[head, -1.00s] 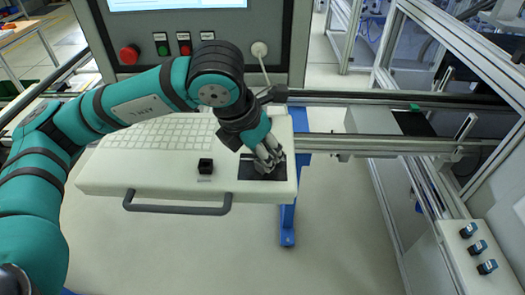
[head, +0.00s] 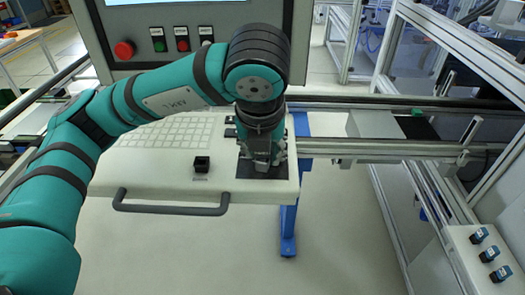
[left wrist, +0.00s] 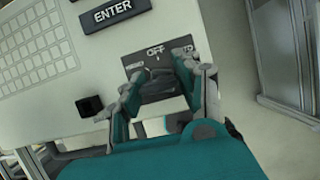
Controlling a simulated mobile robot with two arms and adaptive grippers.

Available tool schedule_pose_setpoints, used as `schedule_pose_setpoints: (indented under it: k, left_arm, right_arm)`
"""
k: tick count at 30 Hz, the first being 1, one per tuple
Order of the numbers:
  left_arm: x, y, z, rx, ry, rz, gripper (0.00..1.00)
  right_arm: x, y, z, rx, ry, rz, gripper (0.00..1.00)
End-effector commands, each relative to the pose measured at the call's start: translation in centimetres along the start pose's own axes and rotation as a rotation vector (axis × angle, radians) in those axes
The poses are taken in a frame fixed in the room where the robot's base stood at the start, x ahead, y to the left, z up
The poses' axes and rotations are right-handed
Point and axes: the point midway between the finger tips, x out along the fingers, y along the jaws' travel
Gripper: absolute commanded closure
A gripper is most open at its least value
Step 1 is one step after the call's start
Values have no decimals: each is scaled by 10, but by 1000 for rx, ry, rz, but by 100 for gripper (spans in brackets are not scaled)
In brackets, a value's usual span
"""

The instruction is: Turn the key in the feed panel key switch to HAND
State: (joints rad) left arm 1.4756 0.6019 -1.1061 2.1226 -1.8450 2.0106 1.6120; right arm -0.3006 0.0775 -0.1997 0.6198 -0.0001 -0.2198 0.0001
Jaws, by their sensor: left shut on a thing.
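The feed panel key switch has a dark square plate (head: 244,172) at the right end of the white console. Its plate (left wrist: 135,62) reads OFF at the top middle in the left wrist view, and a label to the right is partly covered by a finger. My left gripper (head: 262,165) points down over this plate. In the left wrist view its fingers (left wrist: 155,92) stand on both sides of the switch's middle and are shut on the key. The key is mostly hidden between the fingers, so its angle is unclear. My right gripper is in neither view.
A black knob (head: 202,163) stands left of the plate. A handle (head: 170,208) runs along the console's front. A red emergency button (head: 124,50) and several push buttons sit on the upright panel behind. A rail (head: 390,148) lies to the right.

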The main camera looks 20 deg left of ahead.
Motion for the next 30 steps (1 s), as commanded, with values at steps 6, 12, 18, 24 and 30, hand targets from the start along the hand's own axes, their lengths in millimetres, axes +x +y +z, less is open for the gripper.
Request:
schedule_pose_setpoints:
  k: [6, 12, 18, 24, 30]
  left_arm:
    - [-1, 0, 0, -104, 2, 45, 98]
    - [0, 0, 0, -107, 2, 45, 98]
    - [-3, 0, 1, -166, 1, 71, 98]
    - [-4, 0, 2, -398, -2, 170, 98]
    - [-2, 0, 1, -688, -1, 290, 98]
  right_arm:
    - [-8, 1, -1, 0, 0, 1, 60]
    - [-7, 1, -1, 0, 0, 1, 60]
    - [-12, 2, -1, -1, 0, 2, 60]
    - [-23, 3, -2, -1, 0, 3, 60]
    - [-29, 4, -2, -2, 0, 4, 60]
